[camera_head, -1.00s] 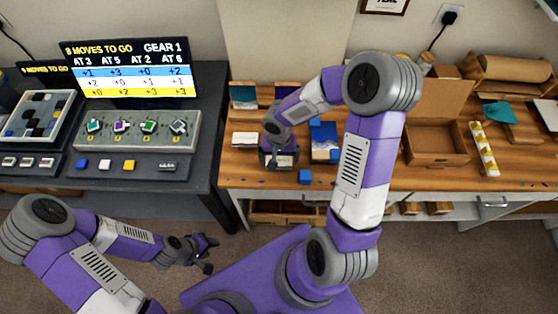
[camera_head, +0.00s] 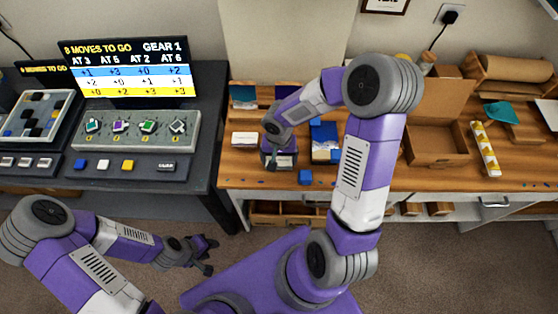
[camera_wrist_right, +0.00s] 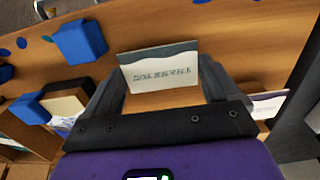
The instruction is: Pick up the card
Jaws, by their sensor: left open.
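The card (camera_wrist_right: 160,72) is pale with a dark band along one edge and lettering that appears upside down. In the right wrist view it lies between the two fingers of my right gripper (camera_wrist_right: 160,85). The fingers are wide apart, with a tip close to each side edge of the card; I cannot tell whether they press on it. In the head view my right gripper (camera_head: 279,158) is low over the wooden bench, with the card (camera_head: 284,162) partly hidden by it. My left gripper (camera_head: 206,255) is open and empty, away from the bench and above the floor.
A blue block (camera_head: 305,177) sits near the bench's (camera_head: 380,178) front edge; it also shows in the right wrist view (camera_wrist_right: 80,42). A white card-like item (camera_head: 244,139) lies left of my right gripper, and a blue-and-white box (camera_head: 325,142) right of it. An open cardboard box (camera_head: 436,143) stands further right.

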